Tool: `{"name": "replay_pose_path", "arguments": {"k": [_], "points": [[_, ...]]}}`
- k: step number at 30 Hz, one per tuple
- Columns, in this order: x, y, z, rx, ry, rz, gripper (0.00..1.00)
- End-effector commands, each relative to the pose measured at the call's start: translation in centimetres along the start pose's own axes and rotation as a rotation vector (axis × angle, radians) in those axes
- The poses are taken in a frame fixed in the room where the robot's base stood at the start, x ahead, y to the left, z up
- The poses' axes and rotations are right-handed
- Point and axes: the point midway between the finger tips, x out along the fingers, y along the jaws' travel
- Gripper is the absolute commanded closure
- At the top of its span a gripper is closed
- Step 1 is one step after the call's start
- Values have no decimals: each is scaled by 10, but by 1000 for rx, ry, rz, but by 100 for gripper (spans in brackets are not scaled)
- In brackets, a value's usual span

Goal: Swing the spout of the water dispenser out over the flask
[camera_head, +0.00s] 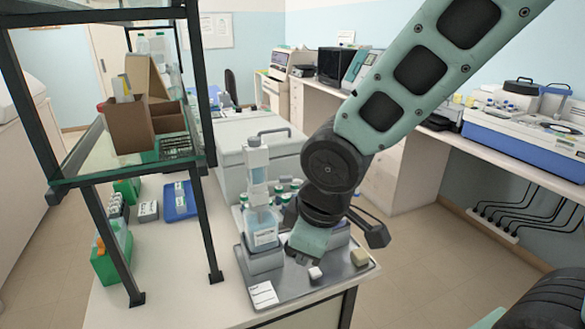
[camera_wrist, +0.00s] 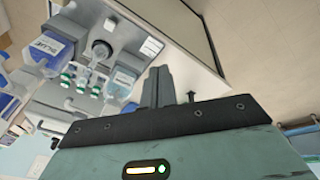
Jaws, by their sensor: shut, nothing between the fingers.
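The water dispenser (camera_head: 257,165) is a tall white and clear pump on a bottle of pale blue liquid (camera_head: 264,228) with a white label. It stands upright on the left of a grey tray. Its spout is too small to make out clearly. My gripper (camera_head: 304,262) points down to the right of the bottle, low over the tray, and appears apart from it. In the wrist view my gripper's dark fingers (camera_wrist: 157,85) are together with nothing between them.
Green-capped bottles (camera_head: 285,187) stand behind the dispenser. A dark-framed shelf (camera_head: 202,150) rises at left. A bottle labelled BLUE (camera_wrist: 45,50) shows in the wrist view.

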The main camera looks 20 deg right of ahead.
Motion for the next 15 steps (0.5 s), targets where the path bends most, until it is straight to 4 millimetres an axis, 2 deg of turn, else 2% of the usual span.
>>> {"name": "replay_pose_path", "arguments": {"k": [1, 5, 12, 15], "points": [[-7, 14, -4, -12, 16, 13, 100], [-15, 50, -14, -76, 77, 54, 100], [-40, 132, -31, -246, 237, 137, 100], [-47, 154, -33, -306, 295, 161, 100]]}}
